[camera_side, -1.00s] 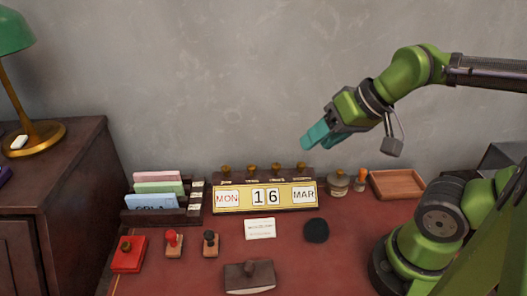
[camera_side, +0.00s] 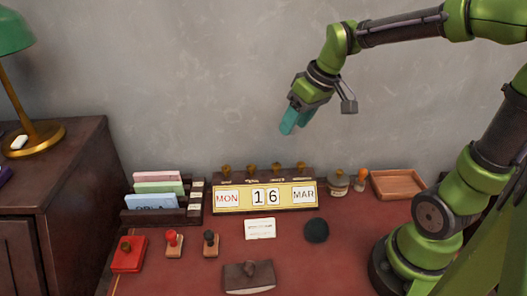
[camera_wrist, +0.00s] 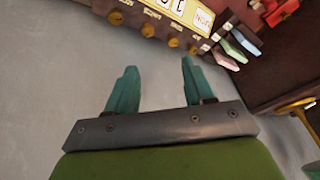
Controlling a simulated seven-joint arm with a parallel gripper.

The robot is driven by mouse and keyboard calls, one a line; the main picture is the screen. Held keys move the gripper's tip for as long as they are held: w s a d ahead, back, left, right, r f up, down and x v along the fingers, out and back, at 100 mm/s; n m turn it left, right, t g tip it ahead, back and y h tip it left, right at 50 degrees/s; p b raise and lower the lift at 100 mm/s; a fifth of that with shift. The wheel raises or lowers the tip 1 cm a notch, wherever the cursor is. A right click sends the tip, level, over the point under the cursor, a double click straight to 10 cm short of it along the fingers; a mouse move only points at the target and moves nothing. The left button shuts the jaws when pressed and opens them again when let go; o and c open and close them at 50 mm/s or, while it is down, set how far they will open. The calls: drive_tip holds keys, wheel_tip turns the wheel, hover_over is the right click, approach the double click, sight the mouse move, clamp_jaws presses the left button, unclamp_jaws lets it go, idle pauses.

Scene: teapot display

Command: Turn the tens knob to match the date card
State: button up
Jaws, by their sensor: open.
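The desk calendar (camera_side: 222,210) has a yellow front reading MON 16 MAR, with a row of brass knobs along its top. The tens knob (camera_side: 252,168) appears to be second from the left; in the wrist view, which is turned round, it is likely this knob (camera_wrist: 174,42). A white date card (camera_side: 260,228) lies on the desk in front of the calendar; its print is too small to read. My gripper (camera_side: 290,128) is open and empty, in the air above the knobs. Its teal fingers (camera_wrist: 158,70) are apart, clear of the knobs.
A card rack (camera_side: 190,215) stands left of the calendar. Stamps (camera_side: 173,245), a red box (camera_side: 129,255), a blotter (camera_side: 248,278) and a dark round pad (camera_side: 316,230) lie in front. A jar (camera_side: 339,184) and a wooden tray (camera_side: 398,184) sit at right.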

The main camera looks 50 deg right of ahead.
drive_tip(key=w+r+n+y, duration=0.1)
drive_tip(key=w+n, duration=0.3)
drive_tip(key=n, duration=0.2)
approach(252, 166)
drive_tip(key=shift+n, duration=0.4)
drive_tip(key=x, duration=0.8)
drive_tip(key=shift+f, duration=0.1)
clamp_jaws()
